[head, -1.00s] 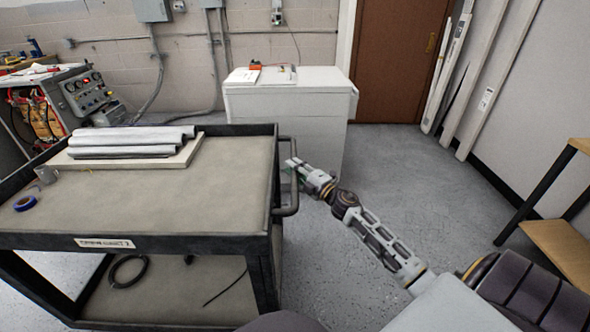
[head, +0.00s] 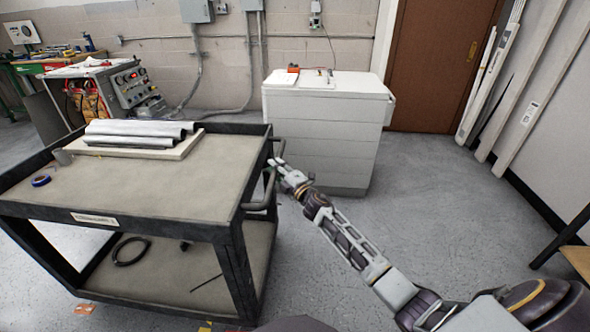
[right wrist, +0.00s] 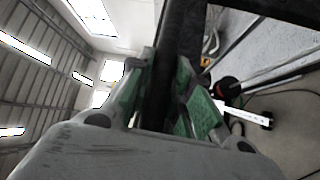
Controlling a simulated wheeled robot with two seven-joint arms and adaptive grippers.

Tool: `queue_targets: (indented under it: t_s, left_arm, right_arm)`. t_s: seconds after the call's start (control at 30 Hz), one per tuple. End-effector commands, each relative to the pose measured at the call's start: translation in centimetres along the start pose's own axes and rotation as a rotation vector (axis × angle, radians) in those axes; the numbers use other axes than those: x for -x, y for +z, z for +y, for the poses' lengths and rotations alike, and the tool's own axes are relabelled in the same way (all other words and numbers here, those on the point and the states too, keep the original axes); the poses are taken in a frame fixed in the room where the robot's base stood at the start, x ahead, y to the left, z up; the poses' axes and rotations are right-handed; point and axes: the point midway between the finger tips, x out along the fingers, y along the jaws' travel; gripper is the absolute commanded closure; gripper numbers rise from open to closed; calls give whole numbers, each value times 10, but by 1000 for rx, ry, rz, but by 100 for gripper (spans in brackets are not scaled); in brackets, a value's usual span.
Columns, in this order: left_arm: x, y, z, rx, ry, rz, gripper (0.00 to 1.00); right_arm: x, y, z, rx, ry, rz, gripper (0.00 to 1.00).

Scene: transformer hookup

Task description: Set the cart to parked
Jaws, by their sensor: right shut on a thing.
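The cart (head: 185,180) is a black-framed cart with a beige top and lower shelf, on the left of the head view. Its tubular handle (head: 268,190) is on its right end. My right gripper (head: 278,170) is at this handle. In the right wrist view its green-padded fingers (right wrist: 173,95) are closed on both sides of a dark bar, the handle. My left gripper is not in view.
A white cabinet (head: 325,130) stands behind, with a control panel unit (head: 130,90) back left. Orange (head: 85,308) and yellow marks (head: 206,326) show on the floor.

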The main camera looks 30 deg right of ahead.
Motion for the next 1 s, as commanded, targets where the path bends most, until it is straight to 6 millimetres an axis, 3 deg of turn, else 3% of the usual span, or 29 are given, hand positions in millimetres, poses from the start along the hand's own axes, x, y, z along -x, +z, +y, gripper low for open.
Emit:
queue_targets:
  t_s: [0.1, 0.3, 0.83, 0.87, 1.0]
  left_arm:
    - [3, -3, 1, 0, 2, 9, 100]
    - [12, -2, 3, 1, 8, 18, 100]
    - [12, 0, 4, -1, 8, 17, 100]
    - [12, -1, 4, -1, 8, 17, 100]
    - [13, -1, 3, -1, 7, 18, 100]
  right_arm:
    - [-16, -18, -5, -2, 2, 5, 100]
    - [-33, -34, -10, 0, 0, 2, 100]
    - [-39, -39, -13, 0, -3, -1, 100]
    - [-39, -39, -13, -1, -3, -1, 75]
    - [-39, -39, -13, 0, -2, -1, 57]
